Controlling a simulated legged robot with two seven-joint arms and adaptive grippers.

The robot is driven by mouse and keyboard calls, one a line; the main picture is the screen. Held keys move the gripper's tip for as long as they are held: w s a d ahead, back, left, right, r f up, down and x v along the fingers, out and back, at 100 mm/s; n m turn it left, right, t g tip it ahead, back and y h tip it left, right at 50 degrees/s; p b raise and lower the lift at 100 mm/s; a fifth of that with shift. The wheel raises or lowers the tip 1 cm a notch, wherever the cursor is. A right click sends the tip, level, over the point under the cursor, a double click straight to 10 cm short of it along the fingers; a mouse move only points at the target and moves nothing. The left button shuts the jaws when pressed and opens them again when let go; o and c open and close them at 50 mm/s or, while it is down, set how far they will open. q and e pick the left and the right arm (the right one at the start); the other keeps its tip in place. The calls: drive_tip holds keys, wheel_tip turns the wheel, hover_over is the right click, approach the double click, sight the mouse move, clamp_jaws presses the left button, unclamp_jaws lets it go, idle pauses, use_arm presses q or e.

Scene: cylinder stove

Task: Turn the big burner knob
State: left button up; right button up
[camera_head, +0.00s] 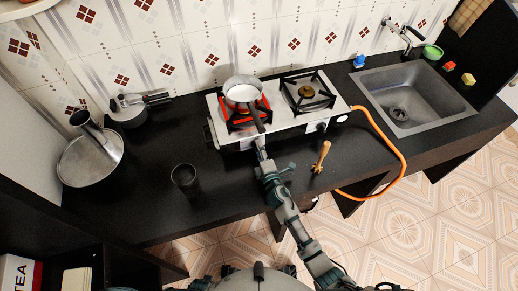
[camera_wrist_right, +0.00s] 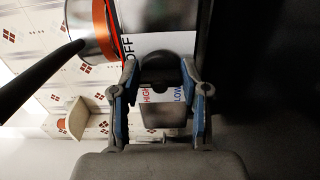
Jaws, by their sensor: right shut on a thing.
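The white stove (camera_head: 217,104) has two burners. A light saucepan (camera_head: 242,92) sits on the left burner, which shows red-orange beneath it; its dark handle points toward the front. My right gripper (camera_head: 261,142) is at the stove's front panel below that burner. In the wrist view, the right gripper (camera_wrist_right: 160,78) is shut on a dark round knob (camera_wrist_right: 160,68), with a finger on each side. OFF, HIGH and LOW labels show around the knob, partly covered. Another knob (camera_head: 318,127) is on the front panel below the right, empty burner (camera_head: 306,92). My left gripper is not in view.
An orange hose (camera_head: 400,155) curves from the stove's right side. Pans (camera_head: 92,160) are at the left; a sink (camera_head: 430,88) is at the right.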

drive_tip(key=o, duration=1)
drive_tip(key=shift+d+f, duration=0.1)
drive_tip(key=shift+f, duration=0.2)
drive_tip(key=shift+o, duration=0.8)
drive_tip(key=shift+w+r, duration=0.1)
drive_tip(key=v, duration=1.2)
